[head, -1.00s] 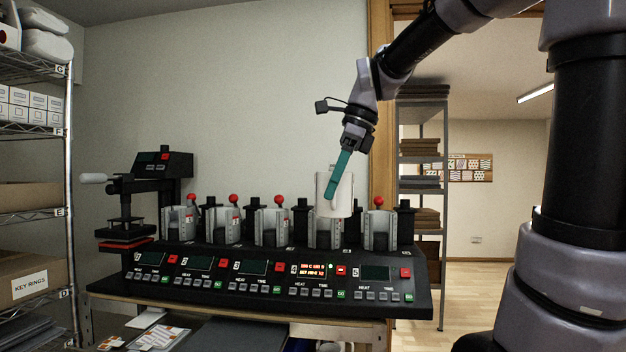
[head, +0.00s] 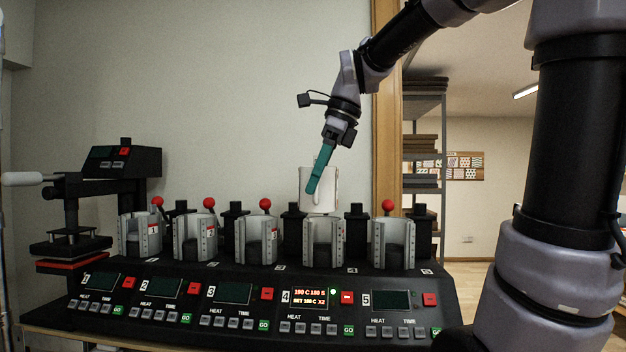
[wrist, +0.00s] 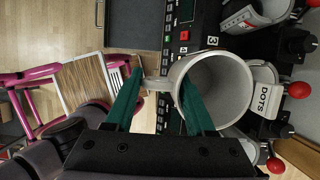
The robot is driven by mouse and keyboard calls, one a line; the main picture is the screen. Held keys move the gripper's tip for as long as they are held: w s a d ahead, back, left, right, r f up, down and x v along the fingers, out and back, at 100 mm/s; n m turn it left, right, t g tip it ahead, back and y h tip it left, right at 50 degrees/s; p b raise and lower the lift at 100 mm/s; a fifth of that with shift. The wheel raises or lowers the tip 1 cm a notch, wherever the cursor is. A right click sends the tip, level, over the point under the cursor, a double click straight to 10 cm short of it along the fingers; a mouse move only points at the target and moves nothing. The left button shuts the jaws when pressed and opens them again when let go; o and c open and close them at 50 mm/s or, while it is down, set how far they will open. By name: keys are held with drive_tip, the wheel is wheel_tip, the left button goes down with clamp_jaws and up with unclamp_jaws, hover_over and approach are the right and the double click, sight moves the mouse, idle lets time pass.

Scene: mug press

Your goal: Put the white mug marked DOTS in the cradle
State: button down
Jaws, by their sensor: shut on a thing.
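The white mug (head: 327,203) hangs upright in my gripper (head: 312,187) in the head view. Its base is close above cradle 4 (head: 323,244), slightly left of its middle; whether they touch is unclear. In the wrist view I look into the mug's open mouth (wrist: 232,85). My gripper (wrist: 160,92) is shut on the mug at its handle side, one teal finger outside and the other overlapping the mouth. A white tag reading DOTS (wrist: 264,98) shows just beyond the rim; I cannot tell what it is fixed to. The mug hides part of the cradle below.
Several grey cradles stand in a row, with cradle 3 (head: 256,240) and cradle 5 (head: 392,243) on either side. Red-knobbed levers rise beside them. Display 4 (head: 310,296) is lit; the others are dark. A flat press (head: 75,246) stands at left. Free room lies above the row.

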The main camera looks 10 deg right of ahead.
drive_tip(key=shift+w+d, duration=1.25)
drive_tip(key=shift+w, duration=2.5)
drive_tip(key=shift+w+d, duration=1.2)
drive_tip(key=shift+w, duration=2.55)
wheel_tip(320, 180, down, 12)
drive_tip(key=shift+w, duration=0.1)
drive_tip(key=shift+c, duration=0.8)
unclamp_jaws()
drive_tip(key=shift+f, duration=0.1)
